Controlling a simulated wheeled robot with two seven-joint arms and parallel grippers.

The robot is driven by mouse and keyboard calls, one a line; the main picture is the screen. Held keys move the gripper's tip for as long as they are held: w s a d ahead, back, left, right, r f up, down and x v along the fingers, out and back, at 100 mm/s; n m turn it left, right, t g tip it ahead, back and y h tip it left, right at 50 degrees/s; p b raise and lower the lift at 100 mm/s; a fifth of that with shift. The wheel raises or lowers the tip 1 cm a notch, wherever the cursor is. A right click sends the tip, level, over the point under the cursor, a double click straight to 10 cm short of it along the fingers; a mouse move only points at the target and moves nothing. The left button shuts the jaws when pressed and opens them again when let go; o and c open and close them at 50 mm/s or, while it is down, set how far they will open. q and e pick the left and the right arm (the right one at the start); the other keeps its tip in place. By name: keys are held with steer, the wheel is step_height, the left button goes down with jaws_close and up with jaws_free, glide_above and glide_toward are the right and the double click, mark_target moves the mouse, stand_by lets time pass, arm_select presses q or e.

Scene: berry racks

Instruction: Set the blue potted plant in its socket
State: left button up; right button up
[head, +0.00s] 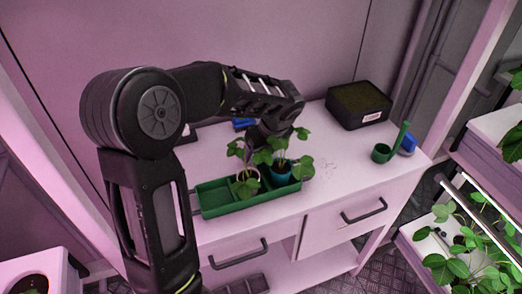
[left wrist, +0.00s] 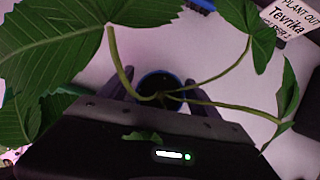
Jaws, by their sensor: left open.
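The blue potted plant (head: 281,174) has a dark blue pot and broad green leaves. It appears upright at the right end of the green tray (head: 222,204); how deep its pot sits in the socket is hidden. In the left wrist view the pot (left wrist: 160,82) shows between the two fingers of my left gripper (left wrist: 159,92), with stems and leaves spreading over the hand. My left gripper (head: 266,143) is open around the pot and comes from behind the plant in the head view. A pale-potted plant (head: 248,176) stands in the tray just left of it. My right gripper is out of view.
A dark planter box (head: 358,104) stands at the back right of the white bench (head: 335,165). A green cup (head: 381,153) and a blue object (head: 407,145) lie near the right edge. The tray's left compartment (head: 213,192) is empty. Racks with plants stand at right.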

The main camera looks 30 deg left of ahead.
arm_select(q)
steer(key=v, duration=1.2)
steer(key=shift+o, duration=0.5)
steer(key=shift+a+f, duration=0.1)
steer(key=shift+a, duration=0.05)
steer(key=shift+s+a+f+g+b, duration=0.15)
steer(key=shift+s+a+f, duration=0.05)
steer(key=shift+a+f, duration=0.35)
steer(key=shift+s+a+f+g+b, duration=0.2)
steer(key=shift+a+f, duration=0.25)
steer(key=shift+a, duration=0.15)
steer(key=shift+w+d+f, duration=0.15)
steer(key=shift+d, duration=0.15)
steer(key=shift+w+d, duration=0.25)
steer(key=shift+d, duration=0.3)
